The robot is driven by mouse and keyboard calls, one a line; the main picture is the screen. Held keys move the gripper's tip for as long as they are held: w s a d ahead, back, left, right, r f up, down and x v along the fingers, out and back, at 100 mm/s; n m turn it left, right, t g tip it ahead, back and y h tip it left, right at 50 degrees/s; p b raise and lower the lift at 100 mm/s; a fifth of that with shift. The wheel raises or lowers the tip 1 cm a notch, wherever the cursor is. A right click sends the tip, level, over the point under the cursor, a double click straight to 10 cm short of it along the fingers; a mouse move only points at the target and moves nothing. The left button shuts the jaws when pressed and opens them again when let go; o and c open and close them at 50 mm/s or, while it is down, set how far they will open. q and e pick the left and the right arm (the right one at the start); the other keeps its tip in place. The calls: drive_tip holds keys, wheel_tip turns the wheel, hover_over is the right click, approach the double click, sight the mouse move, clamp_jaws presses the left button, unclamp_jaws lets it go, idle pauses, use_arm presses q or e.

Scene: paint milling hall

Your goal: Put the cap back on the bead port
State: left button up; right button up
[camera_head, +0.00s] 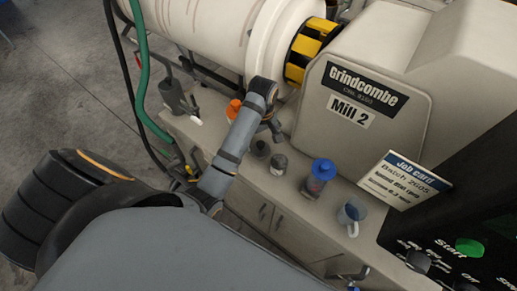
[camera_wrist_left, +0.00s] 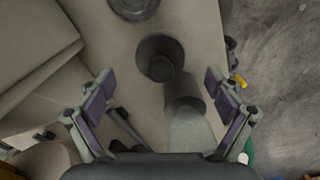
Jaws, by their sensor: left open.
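My left gripper (camera_head: 271,125) is open and empty above the bench, beside the mill. In the left wrist view its two fingers (camera_wrist_left: 162,98) stand wide apart. A dark round cup-like piece (camera_wrist_left: 160,57) lies ahead between them, and a grey cylinder (camera_wrist_left: 186,92) lies tilted beside it. In the head view two small dark cylindrical pieces, one (camera_head: 260,148) and another (camera_head: 278,164), stand just below the gripper. I cannot tell which of these is the cap or the bead port.
An orange-topped bottle (camera_head: 234,108) stands left of the gripper. A blue-lidded jar (camera_head: 318,176) and a clear jug (camera_head: 351,213) stand further right. The mill housing (camera_head: 378,105) rises close behind. A job card (camera_head: 404,180) and a green start button (camera_head: 469,248) are at the right.

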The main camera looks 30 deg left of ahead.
sight(262, 144)
use_arm(q)
wheel_tip(262, 144, down, 2)
drive_tip(key=shift+f+b, duration=0.25)
drive_tip(key=shift+b, duration=0.3)
drive_tip(key=shift+w+f, duration=0.1)
drive_tip(key=shift+f, duration=0.15)
drive_tip(key=f+b, duration=0.2)
drive_tip(key=f, duration=0.1)
drive_tip(key=f+b, duration=0.1)
drive_tip(key=shift+a+f+b, duration=0.25)
drive_tip(key=shift+f+b, duration=0.05)
drive_tip(key=shift+b, duration=0.1)
use_arm(e)
wheel_tip(262, 144, down, 6)
drive_tip(key=shift+w, duration=0.3)
use_arm(q)
drive_tip(key=shift+c, duration=0.5)
